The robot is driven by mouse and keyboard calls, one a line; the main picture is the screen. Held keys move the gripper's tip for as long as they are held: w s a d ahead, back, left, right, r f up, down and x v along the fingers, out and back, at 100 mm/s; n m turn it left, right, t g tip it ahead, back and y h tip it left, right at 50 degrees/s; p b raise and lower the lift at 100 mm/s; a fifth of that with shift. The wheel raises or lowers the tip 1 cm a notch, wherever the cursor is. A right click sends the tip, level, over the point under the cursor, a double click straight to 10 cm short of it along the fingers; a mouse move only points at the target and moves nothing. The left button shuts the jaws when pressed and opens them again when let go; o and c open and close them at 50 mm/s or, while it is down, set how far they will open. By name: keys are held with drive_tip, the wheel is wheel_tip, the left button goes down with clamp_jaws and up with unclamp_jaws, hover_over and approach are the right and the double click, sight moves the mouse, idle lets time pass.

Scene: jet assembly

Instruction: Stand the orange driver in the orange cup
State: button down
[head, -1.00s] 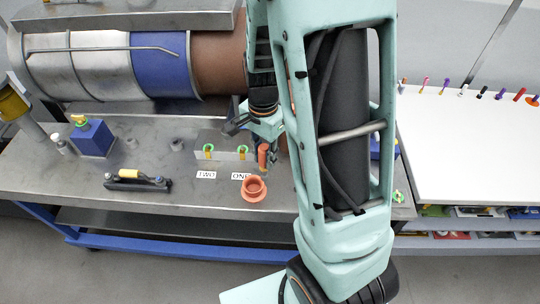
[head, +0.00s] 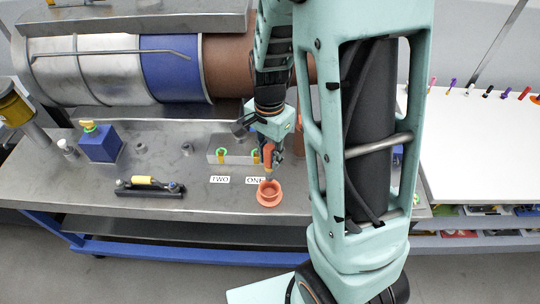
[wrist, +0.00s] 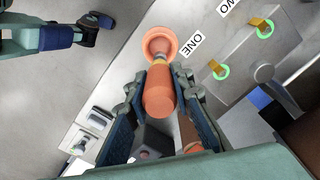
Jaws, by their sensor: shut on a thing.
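The orange driver (head: 268,153) is held handle up, shaft down, roughly upright, between the fingers of my gripper (head: 272,150). In the wrist view the driver's orange handle (wrist: 159,98) lies between both fingers of my gripper (wrist: 160,90). The flanged orange cup (head: 269,196) stands on the grey bench just below the driver. In the wrist view the cup (wrist: 159,40) shows straight beyond the driver's end. The shaft tip is over the cup's mouth; I cannot tell whether it is inside.
A grey block with green rings (head: 222,152) stands behind the cup, near labels TWO (head: 220,179) and ONE (head: 255,180). A black holder with a yellow handle (head: 148,185) and a blue box (head: 100,144) stand to the left. A large engine cylinder (head: 120,65) lies behind.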

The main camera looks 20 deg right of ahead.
sight(270, 174)
drive_tip(key=shift+f+b, duration=3.3)
drive_tip(key=shift+f, duration=0.9)
drive_tip(key=shift+f, duration=0.3)
drive_tip(key=c, duration=1.6)
unclamp_jaws()
drive_tip(key=shift+r, duration=0.1)
